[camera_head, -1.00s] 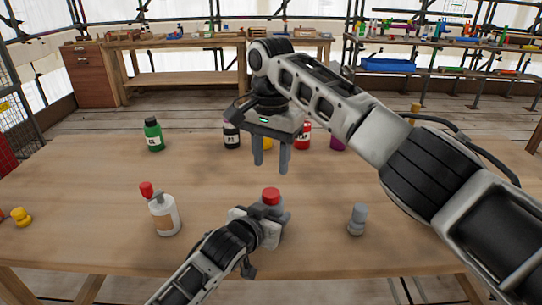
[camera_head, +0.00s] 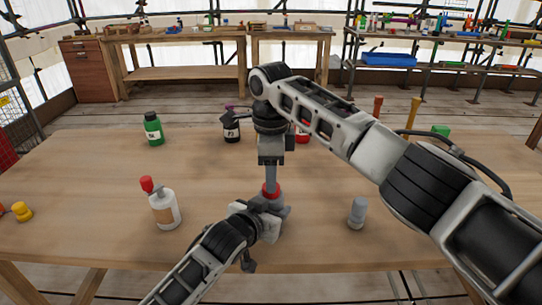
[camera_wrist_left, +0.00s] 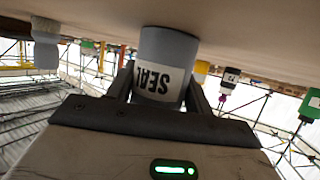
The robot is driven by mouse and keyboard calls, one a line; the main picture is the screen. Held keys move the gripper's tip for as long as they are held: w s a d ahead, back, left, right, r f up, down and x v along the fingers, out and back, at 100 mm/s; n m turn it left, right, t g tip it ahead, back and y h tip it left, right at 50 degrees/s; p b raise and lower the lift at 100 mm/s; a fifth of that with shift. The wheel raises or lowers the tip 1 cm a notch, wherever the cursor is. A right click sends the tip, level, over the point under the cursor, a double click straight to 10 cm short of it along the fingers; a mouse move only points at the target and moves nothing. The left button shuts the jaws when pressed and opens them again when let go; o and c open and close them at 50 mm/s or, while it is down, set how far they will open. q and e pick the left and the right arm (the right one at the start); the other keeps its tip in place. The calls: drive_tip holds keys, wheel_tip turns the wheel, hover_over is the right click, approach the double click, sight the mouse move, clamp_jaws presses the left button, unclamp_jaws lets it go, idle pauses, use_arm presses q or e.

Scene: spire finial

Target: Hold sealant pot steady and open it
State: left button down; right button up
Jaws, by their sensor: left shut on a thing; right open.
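The sealant pot is a grey cylinder with a red lid (camera_head: 271,190). It stands on the wooden table near the front middle. In the left wrist view the grey pot body (camera_wrist_left: 168,50) shows upside down, with a white SEAL label. My left gripper (camera_head: 268,207) is shut on the pot body, with one finger on each side. My right gripper (camera_head: 271,185) points straight down over the pot, its fingertips at the red lid. Its fingers line up in the head view, so the gap between them is hidden, but it is open.
A white bottle with a red top (camera_head: 164,208) stands to the left, and a grey bottle-shaped piece (camera_head: 357,213) to the right. A green bottle (camera_head: 153,130), a black bottle (camera_head: 231,130) and a partly hidden red bottle (camera_head: 303,135) stand further back. Bare table (camera_head: 90,190) lies between them.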

sight(269, 196)
drive_tip(key=shift+f, duration=1.4)
